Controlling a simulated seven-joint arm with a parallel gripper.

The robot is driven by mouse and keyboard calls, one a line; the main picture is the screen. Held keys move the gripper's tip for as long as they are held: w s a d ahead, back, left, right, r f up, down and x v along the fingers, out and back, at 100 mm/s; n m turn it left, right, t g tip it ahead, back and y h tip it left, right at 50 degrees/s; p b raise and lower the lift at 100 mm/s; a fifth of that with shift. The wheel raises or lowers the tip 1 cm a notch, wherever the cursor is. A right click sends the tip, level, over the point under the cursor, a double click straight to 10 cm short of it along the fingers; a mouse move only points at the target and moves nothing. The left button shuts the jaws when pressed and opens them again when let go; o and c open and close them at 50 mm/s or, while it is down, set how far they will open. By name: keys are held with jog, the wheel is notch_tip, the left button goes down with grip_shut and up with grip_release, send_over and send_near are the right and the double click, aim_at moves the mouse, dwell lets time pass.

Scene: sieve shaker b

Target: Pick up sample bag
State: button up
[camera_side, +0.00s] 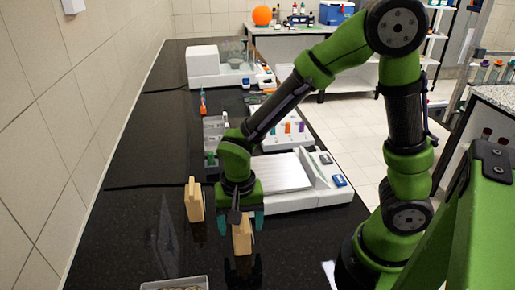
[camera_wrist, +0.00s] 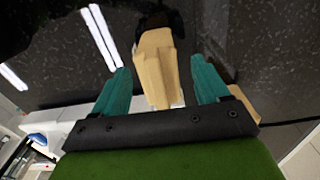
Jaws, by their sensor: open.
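Two tan, upright sample bags stand on the black counter. One sample bag (camera_side: 242,238) is directly below my gripper (camera_side: 240,226), partly hidden behind it in the side view. In the wrist view, this bag (camera_wrist: 156,70) shows between the two teal fingertips of my gripper (camera_wrist: 160,66), with a visible gap on each side. The fingers are open and not seen touching it. The other tan bag (camera_side: 195,200) stands a little to the left in the side view. In the wrist view, that second bag (camera_wrist: 246,104) is partly hidden behind the right finger.
A balance with a flat plate (camera_side: 283,172) sits just behind and right of my gripper. A clear rack (camera_side: 213,135) and a white device (camera_side: 203,63) stand farther back. A shallow tray (camera_side: 175,284) is at the near edge. The counter's left side is mostly clear.

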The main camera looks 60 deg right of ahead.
jog(key=shift+f, duration=0.6)
jog(key=shift+r, duration=0.1)
jog(key=c, duration=1.3)
